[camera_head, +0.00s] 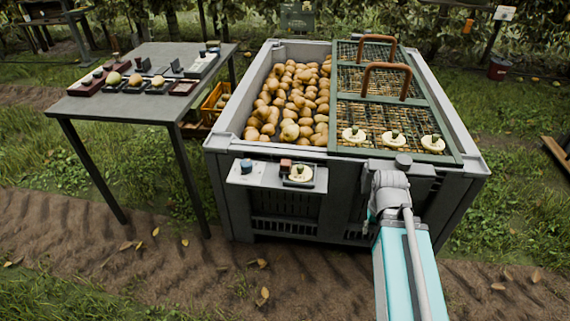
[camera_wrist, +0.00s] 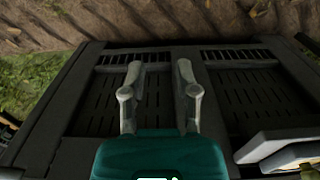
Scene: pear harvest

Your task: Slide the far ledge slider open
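No part is clearly recognisable as the far ledge slider. A pale ledge (camera_head: 262,182) on the bin's front carries a blue-topped knob (camera_head: 246,167), a small reddish-brown block (camera_head: 286,164) and a pale disc with a dark green top (camera_head: 299,175). Part of the ledge shows at the lower right of the wrist view (camera_wrist: 262,146). My gripper (camera_wrist: 158,68) is open and empty, its fingers apart in front of the bin's dark slotted wall (camera_wrist: 230,95). In the head view my wrist hangs at the bin's front right, right of the ledge; the fingertips are unclear there.
The grey bin (camera_head: 222,150) holds many pears (camera_head: 290,100). Green-framed mesh panels with brown handles (camera_head: 385,68) cover its right half, with three pale discs (camera_head: 393,139) along the front. A grey table (camera_head: 140,108) with small trays stands left. Bare soil lies in front.

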